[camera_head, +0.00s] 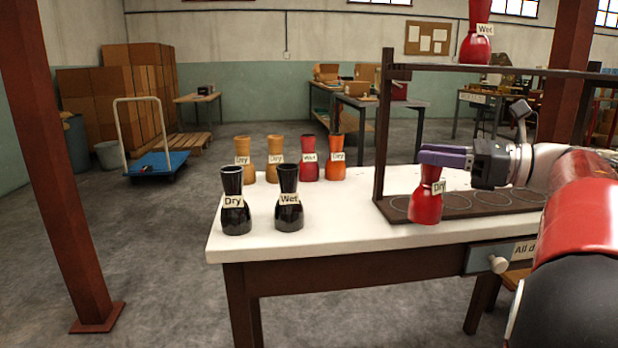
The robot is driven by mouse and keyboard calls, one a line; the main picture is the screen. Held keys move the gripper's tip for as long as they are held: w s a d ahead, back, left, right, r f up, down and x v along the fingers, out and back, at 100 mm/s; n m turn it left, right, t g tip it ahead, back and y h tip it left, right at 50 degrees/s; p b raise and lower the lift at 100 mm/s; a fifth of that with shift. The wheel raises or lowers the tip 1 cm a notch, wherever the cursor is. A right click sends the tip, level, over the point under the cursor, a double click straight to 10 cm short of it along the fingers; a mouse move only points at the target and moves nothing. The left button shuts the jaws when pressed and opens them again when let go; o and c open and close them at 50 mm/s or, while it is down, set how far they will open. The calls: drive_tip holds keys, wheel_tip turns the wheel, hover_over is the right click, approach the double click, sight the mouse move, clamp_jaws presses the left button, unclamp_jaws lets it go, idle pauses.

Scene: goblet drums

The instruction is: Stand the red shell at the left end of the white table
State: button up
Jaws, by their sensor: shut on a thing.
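My gripper (447,156) is shut on a red shell (426,208) labelled "Dry" at the front edge of the dark rack's base. The shell is upright; I cannot tell whether its foot touches the base. Another red shell (309,165), with a label that is hard to read, stands at the back of the white table (340,232). A third red shell (475,46), labelled "Wet", stands on the rack's top shelf. At the table's left end stand two black shells, one "Dry" (235,212) and one "Wet" (289,211).
Two yellow shells (245,170) and an orange shell (337,165) stand along the back edge. The dark rack (383,140) has ring-marked places on its base (490,203). White tabletop is bare between the black shells and the rack. A drawer (485,259) is below.

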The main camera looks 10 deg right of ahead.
drive_tip(key=f+x, duration=0.1)
drive_tip(key=x, duration=0.6)
drive_tip(key=f+x, duration=0.2)
drive_tip(key=x, duration=0.6)
drive_tip(key=shift+a+f+p, duration=0.25)
drive_tip(key=shift+a+p, duration=0.05)
drive_tip(key=shift+p, duration=0.05)
drive_tip(key=shift+w+f, duration=0.15)
drive_tip(key=o, duration=1.3)
drive_tip(key=v, duration=1.2)
drive_tip(key=shift+b, duration=0.4)
